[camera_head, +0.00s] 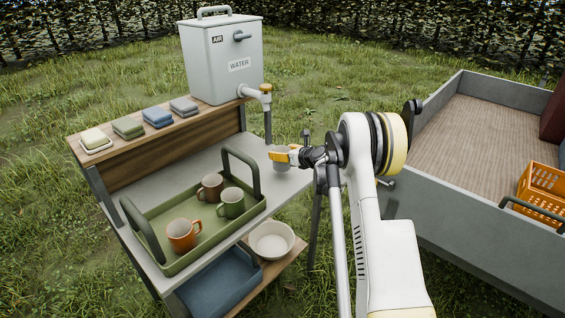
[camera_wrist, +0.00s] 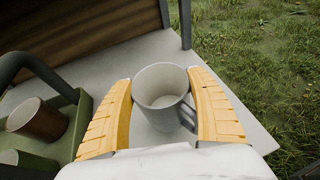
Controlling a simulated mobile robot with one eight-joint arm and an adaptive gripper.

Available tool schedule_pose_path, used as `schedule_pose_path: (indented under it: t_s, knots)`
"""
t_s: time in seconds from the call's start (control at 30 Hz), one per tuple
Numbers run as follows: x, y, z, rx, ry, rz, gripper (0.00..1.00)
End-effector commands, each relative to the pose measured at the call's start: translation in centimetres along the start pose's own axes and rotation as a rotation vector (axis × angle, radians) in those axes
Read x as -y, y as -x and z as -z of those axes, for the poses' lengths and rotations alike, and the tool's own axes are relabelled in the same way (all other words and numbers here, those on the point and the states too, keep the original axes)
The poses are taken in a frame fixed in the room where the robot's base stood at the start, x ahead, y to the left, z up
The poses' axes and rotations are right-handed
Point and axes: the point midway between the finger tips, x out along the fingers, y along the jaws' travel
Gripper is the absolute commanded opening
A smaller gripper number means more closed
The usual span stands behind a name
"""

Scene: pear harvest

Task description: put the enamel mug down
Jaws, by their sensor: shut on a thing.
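The enamel mug (camera_wrist: 160,84) is pale grey-white and upright in the wrist view, with its handle towards the lower right. My gripper (camera_wrist: 162,105) is shut on it, one yellow finger at each side. In the head view the mug (camera_head: 279,158) is partly hidden by my gripper (camera_head: 287,155). It is over the right end of the grey tabletop (camera_head: 200,170), near the tap. I cannot tell whether its base touches the surface. It looks empty inside.
A green tray (camera_head: 160,215) with an orange, a brown and a green mug stands left on the table. A water tank (camera_head: 222,60) with a tap (camera_head: 266,90) stands behind. A bowl (camera_head: 271,240) sits on the lower shelf. A cart (camera_head: 465,200) is at the right.

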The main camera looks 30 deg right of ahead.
Motion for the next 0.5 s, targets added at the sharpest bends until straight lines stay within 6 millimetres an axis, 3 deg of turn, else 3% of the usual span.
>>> schedule_pose_path:
  t_s: [0.2, 0.5]
  knots:
    - [0.1, -1.3, 3.2, 0.000, 0.000, 0.000, 0.28]
    - [0.1, -1.3, 3.3, 0.000, 0.000, 0.000, 0.28]
